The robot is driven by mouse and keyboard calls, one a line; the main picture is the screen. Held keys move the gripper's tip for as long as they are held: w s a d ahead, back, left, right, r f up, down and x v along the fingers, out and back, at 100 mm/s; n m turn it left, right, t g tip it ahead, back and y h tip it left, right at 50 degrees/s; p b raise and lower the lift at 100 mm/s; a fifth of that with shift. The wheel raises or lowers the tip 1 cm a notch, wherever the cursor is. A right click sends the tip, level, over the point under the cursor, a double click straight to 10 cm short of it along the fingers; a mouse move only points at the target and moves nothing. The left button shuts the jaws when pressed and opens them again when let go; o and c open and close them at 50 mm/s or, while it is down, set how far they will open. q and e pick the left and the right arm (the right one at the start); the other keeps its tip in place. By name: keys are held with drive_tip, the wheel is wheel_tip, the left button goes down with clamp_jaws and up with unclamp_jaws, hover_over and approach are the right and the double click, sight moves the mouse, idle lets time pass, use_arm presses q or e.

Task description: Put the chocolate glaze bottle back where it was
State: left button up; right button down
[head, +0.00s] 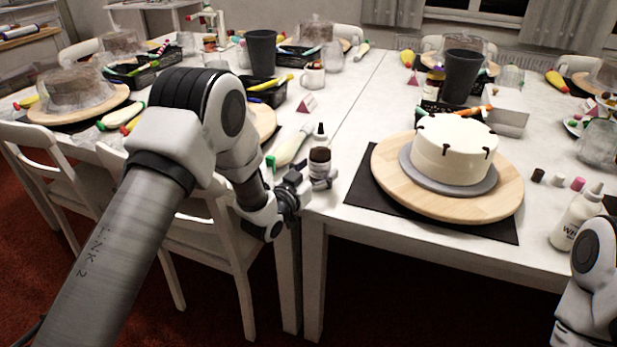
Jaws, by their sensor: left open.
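The chocolate glaze bottle (320,157), dark brown with a pale top and a black nozzle, stands upright on the white table left of the cake's black mat. My left gripper (326,182) is open at the bottle's lower part, its fingers close beside it. Whether they touch it I cannot tell, and the bottle's base is partly hidden. A white cake (449,150) with dark chocolate drips on its top edge sits on a grey board on a wooden turntable (392,176). Only part of my right arm shows at the lower right; its gripper is out of view.
A white bottle (575,217) stands near the table's right front. Small colour pots (557,180) stand right of the turntable. A piping bag (290,148) lies behind my left gripper. Dark cups (262,53) and trays stand farther back. A black mat (357,188) lies under the turntable.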

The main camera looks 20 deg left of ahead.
use_arm(q)
drive_tip(key=v, duration=1.2)
drive_tip(key=s+f+n+g+y, duration=0.1)
drive_tip(key=s+f+g, duration=0.25)
drive_tip(key=f, duration=0.45)
drive_tip(key=s+f+g+y, duration=0.1)
drive_tip(key=s+f+g, duration=0.25)
drive_tip(key=f, duration=0.45)
drive_tip(key=s+f+n+g+y, duration=0.1)
drive_tip(key=s+f+g, duration=0.4)
drive_tip(key=s, duration=0.8)
drive_tip(key=s+a+f+n+g+y, duration=0.1)
drive_tip(key=s+f+g, duration=0.4)
drive_tip(key=s, duration=0.9)
wheel_tip(320, 180, down, 3)
drive_tip(key=shift+f+g, duration=0.1)
drive_tip(key=shift+g, duration=0.2)
wheel_tip(320, 180, up, 14)
drive_tip(key=p, duration=1.3)
drive_tip(key=shift+p, duration=0.4)
drive_tip(key=shift+a+f, duration=0.15)
